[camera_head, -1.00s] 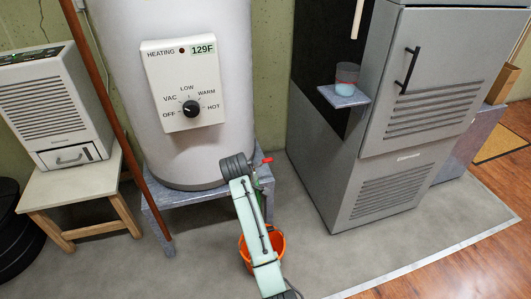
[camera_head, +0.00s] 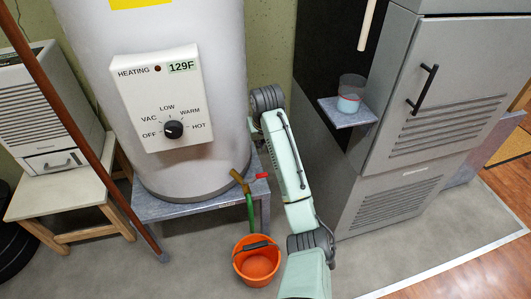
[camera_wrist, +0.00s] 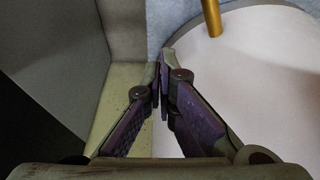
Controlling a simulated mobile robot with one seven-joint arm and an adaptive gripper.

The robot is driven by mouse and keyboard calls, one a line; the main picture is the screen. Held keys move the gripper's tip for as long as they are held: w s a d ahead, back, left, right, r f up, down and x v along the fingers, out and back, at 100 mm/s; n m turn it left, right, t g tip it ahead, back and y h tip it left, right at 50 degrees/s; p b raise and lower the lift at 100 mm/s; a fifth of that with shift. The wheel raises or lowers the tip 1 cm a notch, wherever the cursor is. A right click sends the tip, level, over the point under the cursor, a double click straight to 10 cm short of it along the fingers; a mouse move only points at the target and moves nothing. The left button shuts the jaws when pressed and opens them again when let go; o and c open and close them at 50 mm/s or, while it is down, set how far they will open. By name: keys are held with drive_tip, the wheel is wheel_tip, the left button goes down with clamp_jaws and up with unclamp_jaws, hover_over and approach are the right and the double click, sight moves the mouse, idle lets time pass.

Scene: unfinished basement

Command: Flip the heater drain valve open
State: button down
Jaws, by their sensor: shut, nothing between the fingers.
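The heater drain valve has a brass body (camera_head: 240,181) low on the front of the white water heater (camera_head: 195,175). Its small red lever (camera_head: 262,176) sticks out to the right, roughly crosswise to the brass body. A green hose (camera_head: 251,212) runs down from it into an orange bucket (camera_head: 257,269). In the wrist view my gripper (camera_wrist: 162,72) is shut and empty, with the white heater at right. A brass pipe (camera_wrist: 213,18) shows beyond the fingertips, apart from them; the red lever is not visible there. In the head view my gripper is mostly hidden by my arm above the valve.
A grey cabinet (camera_head: 385,205) stands close at right, with a cup (camera_head: 349,98) on its small shelf (camera_head: 348,116). The heater rests on a blue-grey stand (camera_head: 170,207). A reddish pole (camera_head: 75,125) leans at left by a wooden stool (camera_head: 65,193).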

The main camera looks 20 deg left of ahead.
sight(255, 178)
drive_tip(key=shift+r, duration=0.2)
wheel_tip(255, 178, down, 10)
drive_tip(key=p, duration=0.2)
drive_tip(key=shift+s+d+r+p, duration=0.2)
drive_tip(key=shift+s+r+p, duration=0.05)
drive_tip(key=shift+p, duration=0.1)
idle(0.4)
drive_tip(key=shift+d+m, duration=0.1)
drive_tip(key=shift+m, duration=0.2)
